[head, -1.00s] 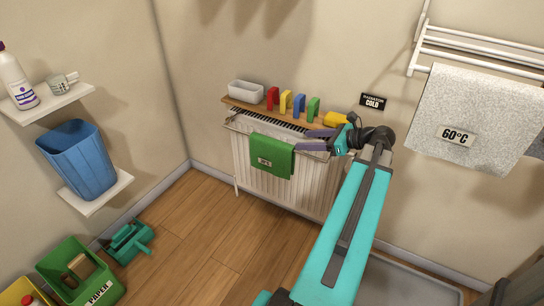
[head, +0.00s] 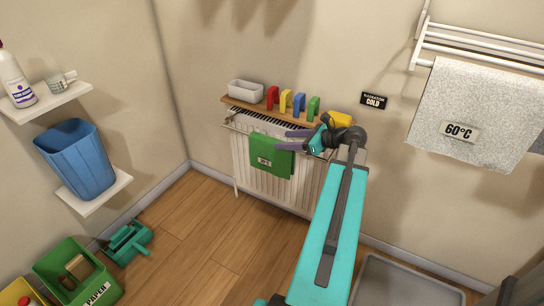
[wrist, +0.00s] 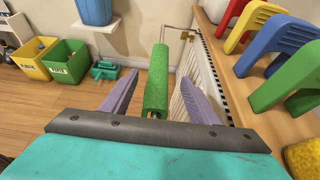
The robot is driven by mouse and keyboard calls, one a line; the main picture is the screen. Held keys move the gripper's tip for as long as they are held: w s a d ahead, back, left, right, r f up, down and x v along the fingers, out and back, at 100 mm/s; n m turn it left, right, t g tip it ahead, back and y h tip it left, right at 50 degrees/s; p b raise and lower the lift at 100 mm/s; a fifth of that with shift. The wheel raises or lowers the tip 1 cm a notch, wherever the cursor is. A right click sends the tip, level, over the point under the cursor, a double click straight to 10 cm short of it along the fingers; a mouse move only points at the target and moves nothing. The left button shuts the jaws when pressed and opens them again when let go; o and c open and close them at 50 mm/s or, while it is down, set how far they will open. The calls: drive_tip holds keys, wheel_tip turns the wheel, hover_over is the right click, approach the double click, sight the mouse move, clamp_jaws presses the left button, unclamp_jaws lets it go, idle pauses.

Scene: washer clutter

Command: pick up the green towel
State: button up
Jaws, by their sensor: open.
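The green towel (head: 270,157) hangs over a rail at the front of the white radiator (head: 246,180), with a small label on its front. In the wrist view the towel (wrist: 157,82) is seen from above as a narrow green fold over the rail. My gripper (head: 279,141) is open at the towel's upper right. In the wrist view my gripper's two purple fingers (wrist: 158,100) stand on either side of the towel's near end, with gaps on both sides. I cannot tell exactly how deep the towel lies between them.
A wooden shelf (head: 243,104) above the radiator holds a white tub (head: 246,92), small coloured stools (head: 299,103) and a yellow item (head: 340,119). A grey towel (head: 475,115) marked 60°C hangs at right. Bins and a dustpan (head: 128,241) stand on the floor at left.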

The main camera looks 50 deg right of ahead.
sight(277, 141)
idle(0.3)
drive_tip(key=shift+b+x, duration=0.75)
drive_tip(key=shift+x, duration=1.85)
drive_tip(key=shift+a+f, duration=0.1)
drive_tip(key=shift+a, duration=0.05)
clamp_jaws()
wheel_tip(277, 141, up, 18)
drive_tip(key=p, duration=0.4)
